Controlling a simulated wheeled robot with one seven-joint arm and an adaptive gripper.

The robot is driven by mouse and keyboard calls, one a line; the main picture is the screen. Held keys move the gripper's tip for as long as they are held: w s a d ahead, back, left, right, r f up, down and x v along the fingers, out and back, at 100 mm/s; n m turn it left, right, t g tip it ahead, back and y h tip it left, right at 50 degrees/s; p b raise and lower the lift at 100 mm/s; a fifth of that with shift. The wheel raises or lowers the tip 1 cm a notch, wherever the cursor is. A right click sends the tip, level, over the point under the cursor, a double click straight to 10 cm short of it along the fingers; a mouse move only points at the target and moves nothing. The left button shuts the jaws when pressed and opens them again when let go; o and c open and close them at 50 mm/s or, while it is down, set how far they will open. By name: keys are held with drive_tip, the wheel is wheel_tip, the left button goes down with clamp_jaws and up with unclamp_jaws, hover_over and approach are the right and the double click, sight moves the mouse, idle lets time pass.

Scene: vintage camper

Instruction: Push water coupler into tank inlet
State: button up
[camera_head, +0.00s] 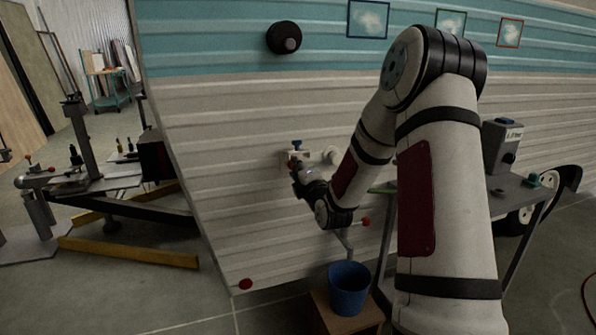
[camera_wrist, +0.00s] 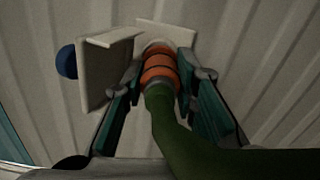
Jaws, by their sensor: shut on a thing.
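The water coupler (camera_wrist: 160,68) is orange with dark bands, on the end of a green hose (camera_wrist: 172,120). In the wrist view my gripper (camera_wrist: 158,66) is shut on the coupler, a finger on each side. In the head view my gripper (camera_head: 299,173) is at the wall just below the blue-topped fitting (camera_head: 296,147).
A white round fitting (camera_head: 332,154) is right of my gripper. A drain pipe with a red handle (camera_head: 364,222) hangs above a blue bucket (camera_head: 348,288) on a wooden box. A grey table (camera_head: 520,190) stands at right. A trailer frame (camera_head: 130,250) is at left.

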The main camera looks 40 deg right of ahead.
drive_tip(key=shift+w+d+b, duration=0.1)
drive_tip(key=shift+w+b, duration=0.2)
drive_tip(key=shift+w, duration=0.2)
drive_tip(key=o, duration=1.1)
drive_tip(key=shift+o, duration=0.2)
drive_tip(key=shift+s, duration=0.1)
drive_tip(key=v, duration=1.1)
drive_tip(key=shift+s, duration=0.35)
